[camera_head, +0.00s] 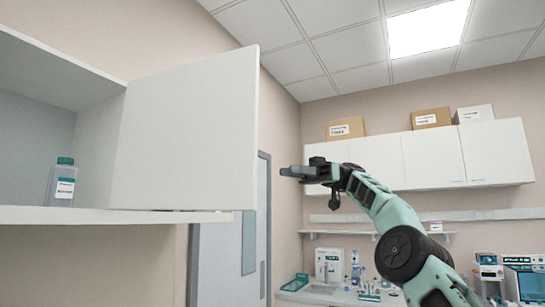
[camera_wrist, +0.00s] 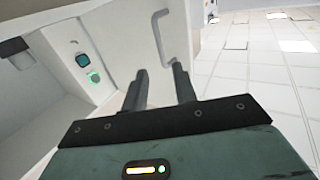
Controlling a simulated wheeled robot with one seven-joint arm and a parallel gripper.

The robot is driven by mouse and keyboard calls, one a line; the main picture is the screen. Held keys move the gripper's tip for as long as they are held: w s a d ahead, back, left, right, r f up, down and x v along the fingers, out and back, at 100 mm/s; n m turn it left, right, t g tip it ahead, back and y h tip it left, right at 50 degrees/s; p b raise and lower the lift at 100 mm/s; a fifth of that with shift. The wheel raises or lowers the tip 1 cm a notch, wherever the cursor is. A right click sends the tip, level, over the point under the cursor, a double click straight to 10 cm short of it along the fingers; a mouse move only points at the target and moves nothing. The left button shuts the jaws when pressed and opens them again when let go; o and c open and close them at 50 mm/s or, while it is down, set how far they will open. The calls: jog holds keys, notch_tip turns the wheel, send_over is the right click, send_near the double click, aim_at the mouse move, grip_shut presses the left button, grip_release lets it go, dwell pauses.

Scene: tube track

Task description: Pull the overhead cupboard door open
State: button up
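The overhead cupboard (camera_head: 60,85) is at the left in the head view, with its interior in sight. Its white door (camera_head: 190,135) stands swung well out from the front. A bottle with a teal cap (camera_head: 62,183) stands inside. My gripper (camera_head: 284,171) is just right of the door's free edge in the picture. In the wrist view its two fingers (camera_wrist: 158,74) are apart with nothing between them. A bar handle (camera_wrist: 158,32) on a white panel shows beyond the fingertips, its lower end near the right one. I cannot tell whether they touch.
A closed row of wall cupboards (camera_head: 435,157) with boxes on top hangs at the back right. A bench with lab items (camera_head: 345,290) is below. A grey door (camera_head: 263,220) is in the wall behind.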

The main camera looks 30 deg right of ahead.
jog(key=shift+w+d+p, duration=0.15)
jog(key=shift+d+p, duration=1.2)
jog(key=shift+d, duration=1.05)
